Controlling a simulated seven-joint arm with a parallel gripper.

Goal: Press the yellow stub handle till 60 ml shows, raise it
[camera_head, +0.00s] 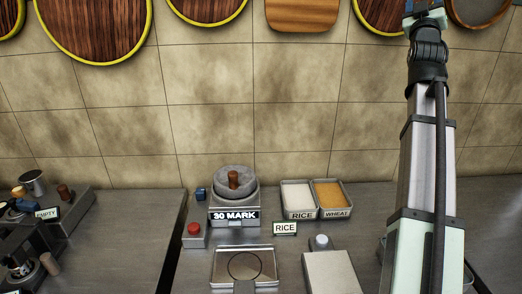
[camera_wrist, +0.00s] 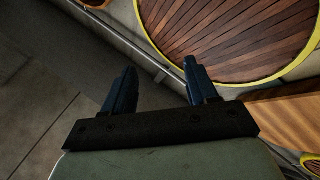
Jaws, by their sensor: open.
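A small yellow-tan stub (camera_head: 18,192), perhaps the yellow stub handle, stands on a dark device at the far left in the head view. It is small, and a blue part sits just below it. I cannot make out a millilitre reading. My gripper (camera_wrist: 160,68) is open and empty in the wrist view, its two dark blue fingers wide apart. It is up near the round wooden wall boards, far from the stub. In the head view my arm rises at the right and the fingers are out of frame.
A metal cup (camera_head: 34,182) and an EMPTY label (camera_head: 47,214) are at the left. Mid-counter are a grey mill-like device marked 30 MARK (camera_head: 234,216), a red button (camera_head: 194,229), rice (camera_head: 297,195) and wheat (camera_head: 331,194) trays. A dark gap (camera_head: 176,240) splits the counters.

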